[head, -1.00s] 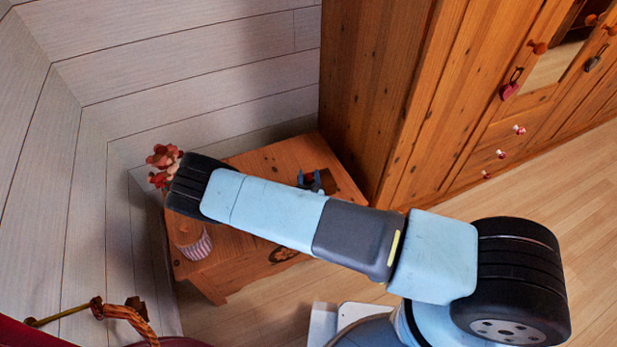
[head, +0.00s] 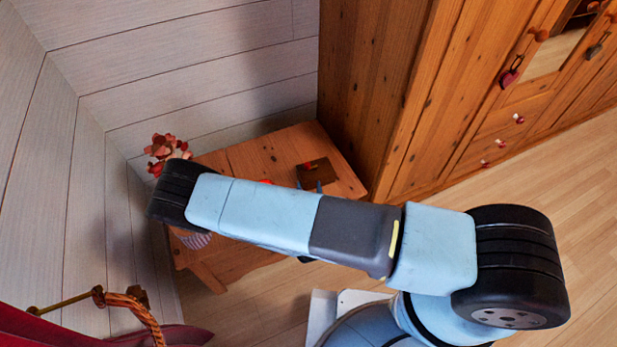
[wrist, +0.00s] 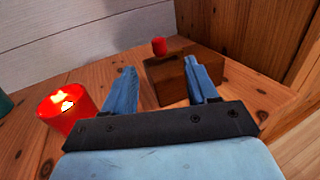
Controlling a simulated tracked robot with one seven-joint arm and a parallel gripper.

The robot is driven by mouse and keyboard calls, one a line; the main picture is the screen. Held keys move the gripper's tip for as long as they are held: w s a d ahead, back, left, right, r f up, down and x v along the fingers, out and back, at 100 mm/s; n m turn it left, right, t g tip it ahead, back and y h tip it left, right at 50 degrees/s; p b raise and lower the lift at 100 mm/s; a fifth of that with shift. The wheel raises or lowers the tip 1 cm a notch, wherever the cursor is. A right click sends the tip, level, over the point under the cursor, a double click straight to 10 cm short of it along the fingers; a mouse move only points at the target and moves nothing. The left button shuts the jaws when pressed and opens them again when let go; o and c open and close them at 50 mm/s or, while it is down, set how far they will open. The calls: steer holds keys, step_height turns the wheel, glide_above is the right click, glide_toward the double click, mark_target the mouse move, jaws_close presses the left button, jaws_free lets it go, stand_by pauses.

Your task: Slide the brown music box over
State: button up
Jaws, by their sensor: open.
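The brown music box (wrist: 168,82) is a small dark wooden box with a red knob-like piece (wrist: 159,46) on top. It stands on the wooden table, and in the head view the box (head: 318,171) is near the table's back right, partly hidden by my arm. My gripper (wrist: 160,66) is open, with its two blue fingers pointing toward the box. In the wrist view the right finger overlaps the box's face and the left finger is left of it. I cannot tell whether either finger touches it.
A red candle cup (wrist: 65,110) stands left of my gripper on the wooden table (head: 285,150). A red-flowered plant (head: 163,148) and a striped pot (head: 196,240) are at the table's left. A tall wooden wardrobe (head: 365,80) stands right behind, and plank walls are behind.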

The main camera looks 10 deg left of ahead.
steer(key=shift+s+d, duration=0.15)
steer(key=shift+s, duration=0.7)
steer(key=shift+s+d, duration=0.15)
steer(key=shift+s, duration=0.65)
steer(key=w+d+r+m+h, duration=0.2)
steer(key=w+r+m+h, duration=0.4)
steer(key=r, duration=0.4)
steer(key=w+d+r+m+g+h, duration=0.1)
steer(key=d+r+m+g+h, duration=0.55)
steer(key=r, duration=0.65)
steer(key=w+d+r+m+g+h, duration=0.1)
steer(key=d+r+m+g+h, duration=0.3)
steer(key=d+r+m+g, duration=0.55)
steer(key=s+d+r+m+t+y, duration=0.1)
steer(key=s+d+r+m+y, duration=0.3)
steer(key=r, duration=0.5)
steer(key=s+d+r+m+t+y, duration=0.1)
steer(key=s+d+r+m+y, duration=0.3)
steer(key=s+r, duration=0.5)
steer(key=s+d+r+m+t+y, duration=0.1)
steer(key=s+d+r+m+y, duration=0.4)
steer(key=r+m, duration=0.3)
step_height(320, 180, up, 2)
steer(key=shift+s+r+t, duration=0.2)
steer(key=shift+s+t, duration=0.2)
steer(key=shift+s, duration=0.25)
